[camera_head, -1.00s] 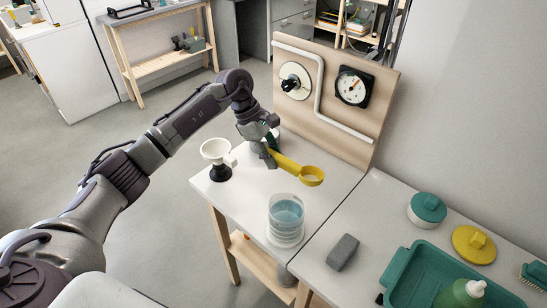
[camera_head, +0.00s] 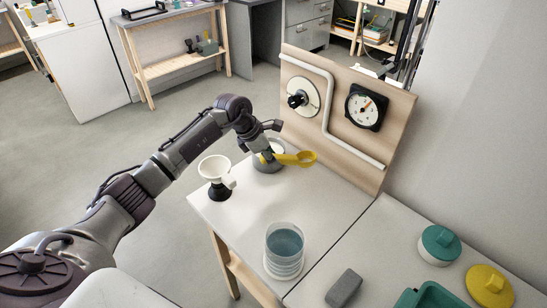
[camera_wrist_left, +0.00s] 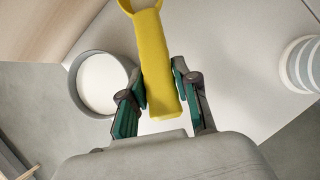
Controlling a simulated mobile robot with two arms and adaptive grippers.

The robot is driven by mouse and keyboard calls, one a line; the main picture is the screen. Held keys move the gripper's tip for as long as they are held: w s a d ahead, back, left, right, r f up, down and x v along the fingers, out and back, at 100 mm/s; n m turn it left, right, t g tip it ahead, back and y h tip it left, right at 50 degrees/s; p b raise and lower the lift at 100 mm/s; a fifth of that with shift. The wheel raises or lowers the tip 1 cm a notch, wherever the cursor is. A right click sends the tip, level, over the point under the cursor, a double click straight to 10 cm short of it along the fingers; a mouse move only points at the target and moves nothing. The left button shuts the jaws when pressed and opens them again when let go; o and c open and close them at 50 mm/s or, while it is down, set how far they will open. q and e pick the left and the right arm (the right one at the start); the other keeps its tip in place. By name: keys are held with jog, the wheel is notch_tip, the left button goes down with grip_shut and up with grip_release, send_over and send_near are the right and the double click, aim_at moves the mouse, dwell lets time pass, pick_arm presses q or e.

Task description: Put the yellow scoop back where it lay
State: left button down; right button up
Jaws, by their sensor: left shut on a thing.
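The yellow scoop (camera_head: 299,159) is held in the air above the back of the white table, its ring-shaped end pointing right in the head view. My left gripper (camera_head: 268,156) is shut on the scoop's handle. In the left wrist view the handle (camera_wrist_left: 156,65) lies between the two green-padded fingers of the gripper (camera_wrist_left: 160,97). A grey round bowl with pale contents (camera_wrist_left: 97,84) stands beside the scoop, and in the head view it is partly hidden behind the gripper. My right gripper is not in view.
A white funnel on a black stand (camera_head: 216,171) is at the table's left edge. A clear beaker of bluish liquid (camera_head: 284,247) stands near the front. A wooden panel with a dial (camera_head: 365,106) and a white pipe rises behind. A grey block (camera_head: 344,287) lies at right. The table's middle is clear.

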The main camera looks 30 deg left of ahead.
pick_arm(q)
jog(key=shift+w+f, duration=0.15)
jog(key=shift+f+b, duration=0.85)
jog(key=shift+b, duration=0.1)
notch_tip(320, 180, down, 3)
jog(key=b, duration=0.2)
jog(key=shift+f+b, duration=0.1)
jog(key=shift+b, duration=0.3)
jog(key=shift+f+b, duration=0.3)
jog(key=shift+f, duration=0.1)
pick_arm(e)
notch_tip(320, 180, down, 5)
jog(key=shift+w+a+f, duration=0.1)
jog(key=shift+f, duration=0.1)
